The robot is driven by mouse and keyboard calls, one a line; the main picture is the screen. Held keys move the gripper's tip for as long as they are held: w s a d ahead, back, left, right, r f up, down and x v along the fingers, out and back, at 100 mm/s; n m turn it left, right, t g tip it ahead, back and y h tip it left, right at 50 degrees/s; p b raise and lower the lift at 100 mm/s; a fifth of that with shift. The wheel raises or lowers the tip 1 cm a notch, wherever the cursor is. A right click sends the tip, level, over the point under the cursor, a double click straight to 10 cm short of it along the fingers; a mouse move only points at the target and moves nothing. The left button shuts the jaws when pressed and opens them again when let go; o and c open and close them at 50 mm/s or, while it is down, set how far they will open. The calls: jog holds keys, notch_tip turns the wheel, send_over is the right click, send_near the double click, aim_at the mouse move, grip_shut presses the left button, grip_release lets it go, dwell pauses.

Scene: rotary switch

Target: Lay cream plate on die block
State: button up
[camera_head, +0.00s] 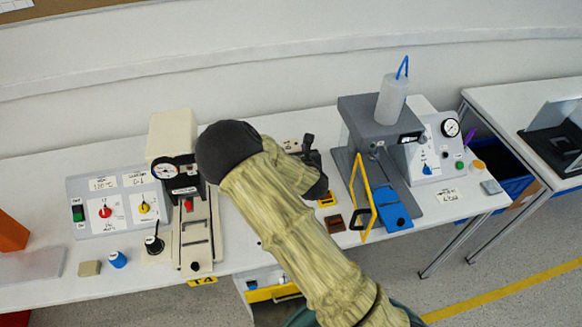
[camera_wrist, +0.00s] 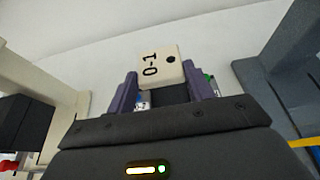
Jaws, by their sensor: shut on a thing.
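The cream plate (camera_wrist: 160,62) is marked "0-1" and has a black dot. It sits between the two purple-grey fingers of my gripper (camera_wrist: 161,78) in the wrist view. In the head view my gripper (camera_head: 309,150) is above the middle of the bench, between the two machines, and a small cream piece (camera_head: 291,145) shows beside it. My gripper is shut on the plate and the plate is clear of the bench. I cannot tell for sure which piece is the die block; a small brown block (camera_head: 333,222) lies on the bench right of my arm.
A cream press (camera_head: 173,135) stands left of my arm, with a switch panel (camera_head: 113,203) beside it. A grey press (camera_head: 372,110) with a yellow frame (camera_head: 363,195) and a blue plate (camera_head: 388,207) stands right. A gauge box (camera_head: 430,145) is beyond it. My arm hides part of the bench.

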jog(key=shift+f+p, duration=0.55)
jog(key=shift+f, duration=2.55)
jog(key=shift+f+p, duration=0.4)
jog(key=shift+f, duration=1.5)
jog(key=shift+f, duration=0.2)
jog(key=o, duration=0.7)
jog(key=shift+r, duration=0.1)
